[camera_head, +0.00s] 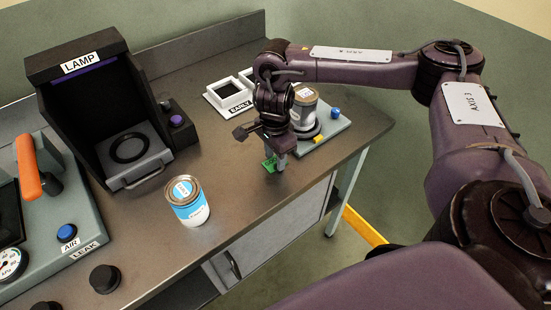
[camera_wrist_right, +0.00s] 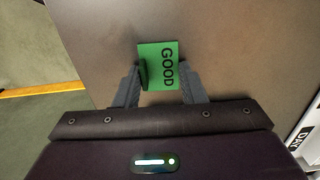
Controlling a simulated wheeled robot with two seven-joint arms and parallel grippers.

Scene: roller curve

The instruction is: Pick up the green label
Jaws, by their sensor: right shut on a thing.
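The green label (camera_wrist_right: 158,64) reads "GOOD" and shows between the fingers of my right gripper in the right wrist view. In the head view the green label (camera_head: 268,163) shows as a small green patch at the fingertips, close to the bench top near its front edge. My right gripper (camera_head: 275,166) points down and is shut on the label; its fingers also show in the right wrist view (camera_wrist_right: 158,88). I cannot tell whether the label touches the bench. My left gripper is not in view.
A blue and white can (camera_head: 187,202) stands left of my gripper. Another can (camera_head: 304,108) stands on a grey device behind my wrist. The LAMP box (camera_head: 80,65), LEAK station (camera_head: 60,220), EARLY tray (camera_head: 212,98) and black knob (camera_head: 104,279) surround bare bench.

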